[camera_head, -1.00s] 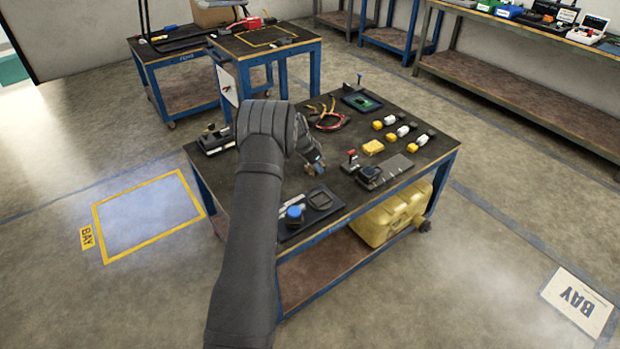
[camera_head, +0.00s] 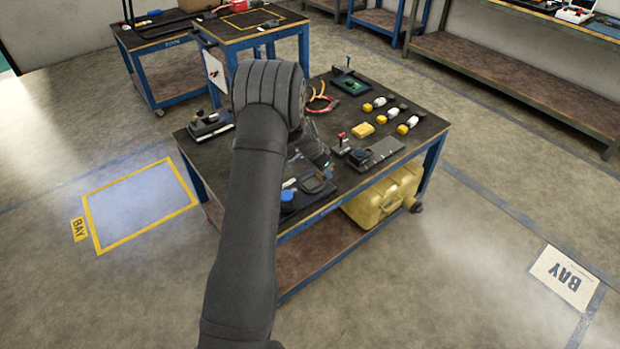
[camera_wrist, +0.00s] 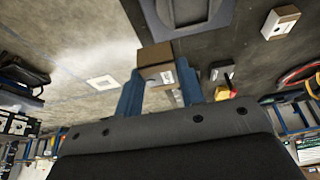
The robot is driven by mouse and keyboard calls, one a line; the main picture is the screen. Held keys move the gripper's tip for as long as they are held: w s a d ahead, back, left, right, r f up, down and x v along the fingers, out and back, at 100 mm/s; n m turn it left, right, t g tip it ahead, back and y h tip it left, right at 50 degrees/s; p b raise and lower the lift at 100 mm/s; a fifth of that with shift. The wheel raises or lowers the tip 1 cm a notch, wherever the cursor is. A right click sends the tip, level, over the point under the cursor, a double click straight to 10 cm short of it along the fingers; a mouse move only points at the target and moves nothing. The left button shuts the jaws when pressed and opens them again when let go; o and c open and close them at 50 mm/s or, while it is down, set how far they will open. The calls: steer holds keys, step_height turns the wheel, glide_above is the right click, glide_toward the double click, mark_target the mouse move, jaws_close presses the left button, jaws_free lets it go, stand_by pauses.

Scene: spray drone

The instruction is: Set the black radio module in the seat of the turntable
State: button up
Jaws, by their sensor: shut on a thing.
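My gripper (camera_wrist: 160,90) shows two blue fingers in the wrist view, shut on a small brown block (camera_wrist: 154,55) with a pale label. Its colour does not look black there. In the head view, my gripper (camera_head: 327,166) hangs over the table's front half, and the held block is too small to make out. A grey plate with a dark round piece (camera_head: 360,156), which looks like the turntable, lies to its right. A large dark plate with a round part (camera_wrist: 190,22) shows beyond the fingers at the wrist view's top. I cannot make out the seat.
A red-topped part (camera_head: 341,138) stands close to the right of my gripper. A dark tray (camera_head: 325,190) with a blue cap (camera_head: 287,197) lies at the front. Several yellow, white and black blocks, a yellow block (camera_head: 362,130) and a red cable (camera_head: 322,104) lie farther back.

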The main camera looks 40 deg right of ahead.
steer(key=w+f, duration=0.1)
steer(key=w+a+f, duration=0.1)
steer(key=w, duration=0.1)
steer(key=w+f, duration=0.1)
steer(key=w, duration=0.1)
steer(key=shift+w+a+f, duration=0.15)
steer(key=shift+w+f, duration=0.1)
steer(key=shift+f, duration=1.9)
steer(key=shift+f, duration=0.2)
steer(key=o, duration=1.1)
steer(key=shift+c, duration=0.2)
steer(key=shift+r, duration=0.3)
steer(key=v, duration=1.1)
steer(key=shift+a+r, duration=0.25)
steer(key=shift+r, duration=0.1)
steer(key=shift+f, duration=0.1)
